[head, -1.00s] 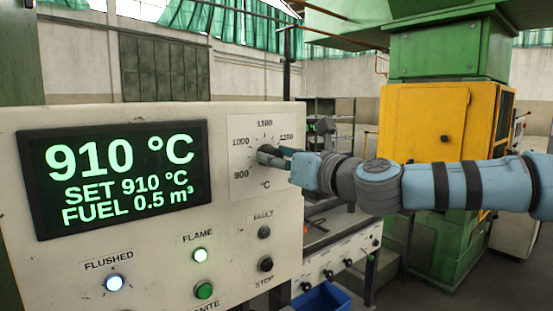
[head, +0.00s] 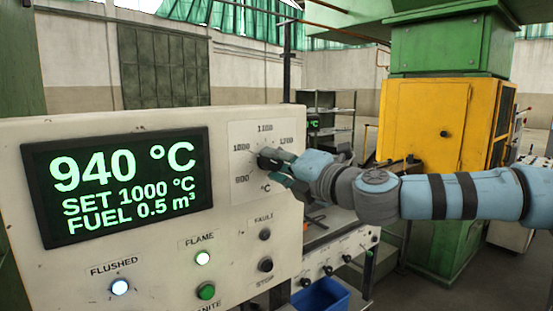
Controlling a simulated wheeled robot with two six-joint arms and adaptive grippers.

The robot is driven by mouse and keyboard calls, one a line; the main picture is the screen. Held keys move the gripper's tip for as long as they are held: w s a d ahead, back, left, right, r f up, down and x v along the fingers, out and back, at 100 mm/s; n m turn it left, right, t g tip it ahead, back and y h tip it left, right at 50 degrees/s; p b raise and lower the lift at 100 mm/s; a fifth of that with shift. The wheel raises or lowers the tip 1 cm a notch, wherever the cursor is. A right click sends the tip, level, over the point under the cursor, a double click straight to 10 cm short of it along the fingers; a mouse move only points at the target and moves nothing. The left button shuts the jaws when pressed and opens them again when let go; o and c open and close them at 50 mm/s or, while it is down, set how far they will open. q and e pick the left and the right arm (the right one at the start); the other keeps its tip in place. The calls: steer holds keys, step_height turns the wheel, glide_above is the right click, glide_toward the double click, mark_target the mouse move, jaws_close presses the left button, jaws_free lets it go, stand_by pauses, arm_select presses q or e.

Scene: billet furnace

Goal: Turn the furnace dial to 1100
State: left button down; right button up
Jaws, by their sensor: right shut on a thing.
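The furnace dial (head: 266,158) is a dark knob on a pale scale plate (head: 243,134) with marks from 900 at lower left, through 1000 and 1100 at the top, to 1200 at right. My right gripper (head: 275,163) is shut on the dial, coming from the right, and covers part of it. The exact pointer direction is hard to see. The display (head: 125,185) reads 940 °C, SET 1000 °C and FUEL 0.5 m³. My left gripper is not in view.
Below the display are a lit FLUSHED lamp (head: 120,287), a lit FLAME lamp (head: 202,258), a green button (head: 206,291), and dark FAULT (head: 265,234) and STOP (head: 265,265) controls. A blue bin (head: 322,297) sits low at right. A yellow and green machine (head: 437,125) stands behind my right arm.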

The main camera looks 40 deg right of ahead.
steer(key=m+p, duration=0.2)
steer(key=m, duration=0.1)
steer(key=shift+r+m, duration=0.15)
steer(key=shift+m, duration=0.25)
steer(key=m+p, duration=0.2)
steer(key=shift+m, duration=0.4)
steer(key=m+p, duration=0.2)
steer(key=m, duration=0.1)
steer(key=shift+p, duration=0.3)
steer(key=shift+m+p, duration=0.95)
steer(key=shift+m, duration=0.45)
steer(key=shift+f, duration=0.2)
steer(key=o, duration=1.2)
steer(key=shift+r, duration=0.15)
